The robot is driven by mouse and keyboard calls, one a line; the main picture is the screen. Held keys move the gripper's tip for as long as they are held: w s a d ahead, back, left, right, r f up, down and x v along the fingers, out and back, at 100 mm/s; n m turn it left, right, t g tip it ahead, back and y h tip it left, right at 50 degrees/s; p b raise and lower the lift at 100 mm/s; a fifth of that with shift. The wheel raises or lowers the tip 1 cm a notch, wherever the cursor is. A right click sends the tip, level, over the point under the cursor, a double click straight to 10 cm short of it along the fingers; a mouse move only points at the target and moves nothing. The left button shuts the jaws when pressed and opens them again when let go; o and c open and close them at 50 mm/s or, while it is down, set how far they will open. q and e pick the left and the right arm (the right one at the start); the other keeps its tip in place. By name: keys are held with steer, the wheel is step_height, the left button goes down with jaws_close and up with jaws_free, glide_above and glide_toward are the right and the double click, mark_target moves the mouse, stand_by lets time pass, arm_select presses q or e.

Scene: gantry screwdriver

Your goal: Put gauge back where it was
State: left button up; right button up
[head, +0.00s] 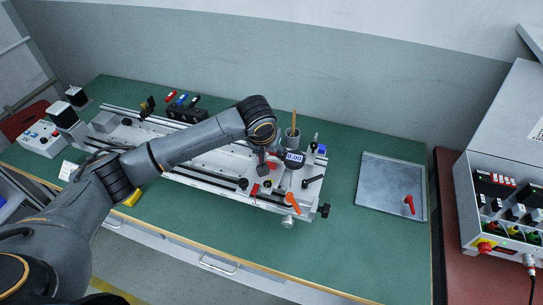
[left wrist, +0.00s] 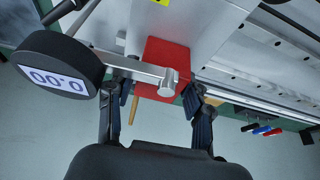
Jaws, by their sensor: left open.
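The gauge (head: 293,157) is a round dark dial with a lit display, standing at the right end of the metal fixture (head: 215,160) on the green bench. In the left wrist view the gauge (left wrist: 62,72) is at the upper left, with its display upside down and a silver stem reaching right. My left gripper (head: 262,168) is just left of the gauge. In the left wrist view its fingers (left wrist: 155,105) are open and spread, with the stem's end and a red block (left wrist: 163,62) showing between them. I cannot tell whether they touch. My right gripper is not in view.
A grey tray (head: 372,185) with a red-handled piece lies right of the fixture. A grey cup (head: 290,138) stands behind the gauge. An orange lever (head: 291,201) is at the fixture's front. A control box (head: 500,200) is at the far right. Bench front right is clear.

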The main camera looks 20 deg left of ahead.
arm_select(q)
jaws_close()
steer(key=shift+w, duration=0.1)
steer(key=shift+r, duration=0.1)
